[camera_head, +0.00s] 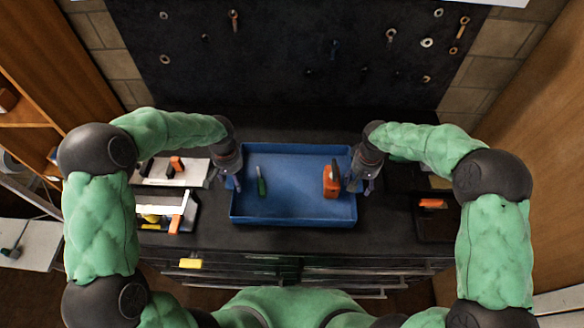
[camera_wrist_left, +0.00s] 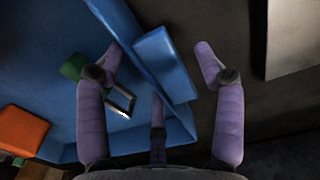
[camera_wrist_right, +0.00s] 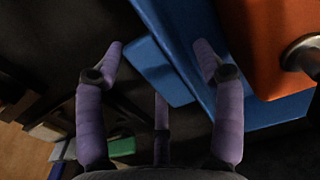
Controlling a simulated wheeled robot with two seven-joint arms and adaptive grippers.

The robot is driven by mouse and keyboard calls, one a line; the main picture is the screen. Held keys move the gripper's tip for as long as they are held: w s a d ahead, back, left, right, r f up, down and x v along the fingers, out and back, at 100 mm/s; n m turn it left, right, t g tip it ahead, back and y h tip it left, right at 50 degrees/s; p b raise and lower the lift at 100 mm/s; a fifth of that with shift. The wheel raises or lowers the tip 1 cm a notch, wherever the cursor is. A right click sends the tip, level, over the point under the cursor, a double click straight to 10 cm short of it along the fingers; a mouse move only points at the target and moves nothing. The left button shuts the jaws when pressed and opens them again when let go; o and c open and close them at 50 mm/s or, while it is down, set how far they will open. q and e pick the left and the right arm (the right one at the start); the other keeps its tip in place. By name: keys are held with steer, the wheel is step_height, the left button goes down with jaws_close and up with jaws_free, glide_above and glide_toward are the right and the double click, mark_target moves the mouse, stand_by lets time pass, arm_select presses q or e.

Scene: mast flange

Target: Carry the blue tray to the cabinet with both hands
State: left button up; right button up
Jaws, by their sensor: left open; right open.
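The blue tray (camera_head: 290,217) sits on the dark worktop, holding a green-handled tool (camera_head: 262,186) and an orange tool (camera_head: 331,182). My left gripper (camera_head: 233,182) is open at the tray's left side. In the left wrist view its fingers (camera_wrist_left: 158,52) stand apart, with the tray's wall and protruding blue handle (camera_wrist_left: 165,62) between them. My right gripper (camera_head: 359,184) is open at the tray's right side. In the right wrist view its fingers (camera_wrist_right: 158,52) stand apart around the right handle (camera_wrist_right: 158,72) and wall. Whether any finger touches the tray is unclear.
White bins (camera_head: 172,172) with tools stand left of the tray. A dark bin (camera_head: 436,222) with an orange item is at right. A pegboard (camera_head: 290,60) with hanging tools rises behind. Drawers (camera_head: 270,270) lie below the worktop's front edge, and a wooden shelf (camera_head: 25,100) stands left.

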steer(key=shift+r, duration=0.5)
arm_select(q)
step_height(320, 180, up, 12)
arm_select(e)
step_height(320, 180, up, 11)
stand_by(0.4)
stand_by(0.5)
